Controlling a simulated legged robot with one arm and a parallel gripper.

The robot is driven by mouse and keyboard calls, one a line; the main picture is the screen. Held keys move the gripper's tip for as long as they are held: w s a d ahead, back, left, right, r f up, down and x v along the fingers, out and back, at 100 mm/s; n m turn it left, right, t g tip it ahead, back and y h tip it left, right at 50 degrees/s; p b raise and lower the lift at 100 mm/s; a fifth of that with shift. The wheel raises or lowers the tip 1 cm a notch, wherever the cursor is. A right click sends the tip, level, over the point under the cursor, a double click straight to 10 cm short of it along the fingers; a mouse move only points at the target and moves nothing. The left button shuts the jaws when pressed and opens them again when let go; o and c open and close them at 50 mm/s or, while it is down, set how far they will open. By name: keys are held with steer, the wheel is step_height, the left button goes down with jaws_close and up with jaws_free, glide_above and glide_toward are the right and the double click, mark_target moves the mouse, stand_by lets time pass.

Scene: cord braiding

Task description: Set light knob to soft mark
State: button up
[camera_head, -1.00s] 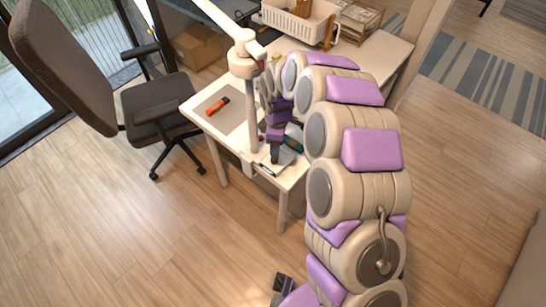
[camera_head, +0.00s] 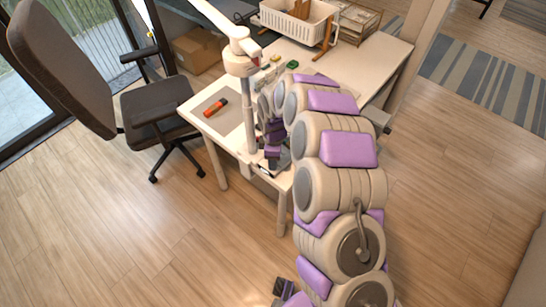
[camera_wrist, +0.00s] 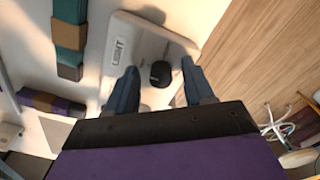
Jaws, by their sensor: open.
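The light knob (camera_wrist: 160,73) is a small black round knob on a pale plate (camera_wrist: 128,42) labelled "LIGHT", in the wrist view. My gripper (camera_wrist: 158,68) is open, with one dark finger to each side of the knob in the picture. I cannot tell whether either finger touches it. No soft mark can be made out on the plate. In the head view my gripper (camera_head: 272,158) is low at the front of the white table (camera_head: 225,125), beside the pale lamp post (camera_head: 249,110). The knob is not distinguishable there.
A teal strap with a brown band (camera_wrist: 70,35) and a purple cord bundle (camera_wrist: 50,103) lie left of the plate. An orange-black tool (camera_head: 216,107) lies on the table. A white basket (camera_head: 300,25) stands behind, an office chair (camera_head: 155,105) left.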

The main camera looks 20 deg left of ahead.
steer(key=shift+a+f, duration=0.1)
steer(key=shift+a, duration=0.3)
steer(key=c, duration=0.5)
jaws_close()
steer(key=shift+d, duration=0.1)
steer(key=shift+w, duration=0.1)
steer(key=m+p, duration=0.3)
steer(key=shift+d+r+m, duration=0.1)
steer(key=shift+r+m, duration=0.2)
steer(key=m+p, duration=0.2)
steer(key=m, duration=0.1)
steer(key=shift+f+m, duration=0.1)
steer(key=shift+m, duration=0.2)
steer(key=m+p, duration=0.2)
steer(key=m, duration=0.2)
steer(key=shift+m, duration=0.3)
steer(key=shift+f+m+p, duration=0.15)
steer(key=shift+m+p, duration=0.65)
steer(key=shift+m, duration=1.1)
